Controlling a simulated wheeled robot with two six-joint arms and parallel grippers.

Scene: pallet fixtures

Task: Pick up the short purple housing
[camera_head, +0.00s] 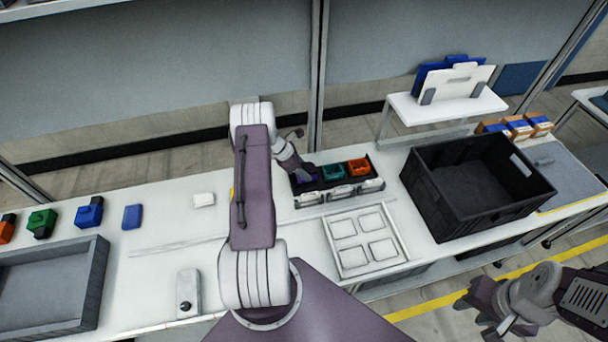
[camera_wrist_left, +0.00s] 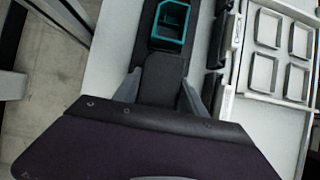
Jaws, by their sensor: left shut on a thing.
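The purple housing (camera_head: 307,181) shows as a small purple patch at the left end of a black fixture (camera_head: 343,178) in the head view. My left gripper (camera_head: 299,175) is down over that end, shut on the purple housing, and hides most of it.
An orange housing (camera_head: 358,167) sits at the fixture's right end. A white tray with square recesses (camera_head: 335,258) lies in front. A black crate (camera_head: 440,205) stands to the right. Green, blue and orange parts and a grey bin (camera_head: 95,285) are at left.

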